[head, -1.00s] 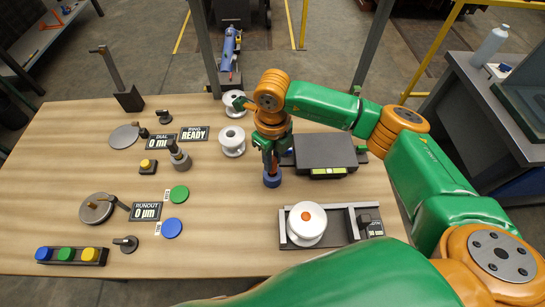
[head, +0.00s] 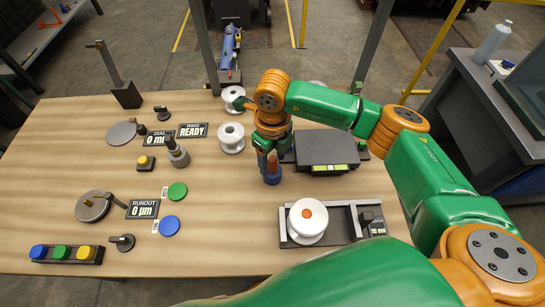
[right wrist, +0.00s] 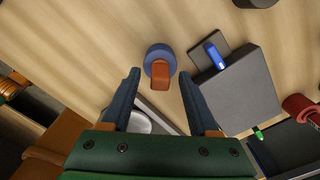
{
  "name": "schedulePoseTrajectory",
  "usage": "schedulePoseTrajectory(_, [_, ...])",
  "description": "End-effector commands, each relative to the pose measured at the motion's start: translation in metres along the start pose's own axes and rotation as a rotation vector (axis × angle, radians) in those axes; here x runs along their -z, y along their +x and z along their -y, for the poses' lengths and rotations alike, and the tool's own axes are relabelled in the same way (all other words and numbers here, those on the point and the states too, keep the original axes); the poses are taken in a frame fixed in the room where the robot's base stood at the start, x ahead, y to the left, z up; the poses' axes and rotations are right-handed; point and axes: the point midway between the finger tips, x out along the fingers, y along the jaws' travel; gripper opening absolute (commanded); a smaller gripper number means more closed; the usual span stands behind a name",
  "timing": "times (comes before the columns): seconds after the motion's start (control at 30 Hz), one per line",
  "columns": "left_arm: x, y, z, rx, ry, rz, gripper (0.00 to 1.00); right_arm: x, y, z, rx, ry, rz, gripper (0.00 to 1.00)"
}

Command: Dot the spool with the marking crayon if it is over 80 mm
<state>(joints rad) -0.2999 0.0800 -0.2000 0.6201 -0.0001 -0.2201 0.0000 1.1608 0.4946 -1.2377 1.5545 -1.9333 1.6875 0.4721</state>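A white spool (head: 307,228) lies in a dark channel-shaped gauge (head: 345,238) at the front right, with an orange dot on its upper face. The gauge's small display is too small to read. The orange marking crayon (head: 272,160) stands in a blue round holder (head: 272,178). My right gripper (head: 268,150) is just above the holder, pointing down. In the right wrist view its fingers are apart, with the crayon (right wrist: 160,72) and holder (right wrist: 160,55) showing beyond their tips and nothing gripped. My left gripper is out of view.
White spools (head: 231,138) stand left of my right gripper. A dark flat box (head: 327,150) with a lit display is right of it. Discs, dials, signs and a button strip (head: 67,254) fill the left. The front middle is clear.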

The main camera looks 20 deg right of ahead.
Motion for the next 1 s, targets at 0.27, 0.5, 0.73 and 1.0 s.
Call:
schedulePoseTrajectory(0.27, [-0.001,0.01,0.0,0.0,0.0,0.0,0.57,-0.001,-0.028,0.001,0.002,-0.001,0.006,0.61])
schedulePoseTrajectory(0.5, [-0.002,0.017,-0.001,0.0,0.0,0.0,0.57,-0.001,-0.068,0.0,0.001,-0.001,0.002,0.61])
schedulePoseTrajectory(0.73, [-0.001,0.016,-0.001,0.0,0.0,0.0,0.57,0.0,-0.071,0.0,0.0,0.0,-0.001,0.61])
schedulePoseTrajectory(1.0, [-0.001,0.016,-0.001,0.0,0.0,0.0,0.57,0.0,-0.071,0.0,0.0,0.0,0.0,0.61])
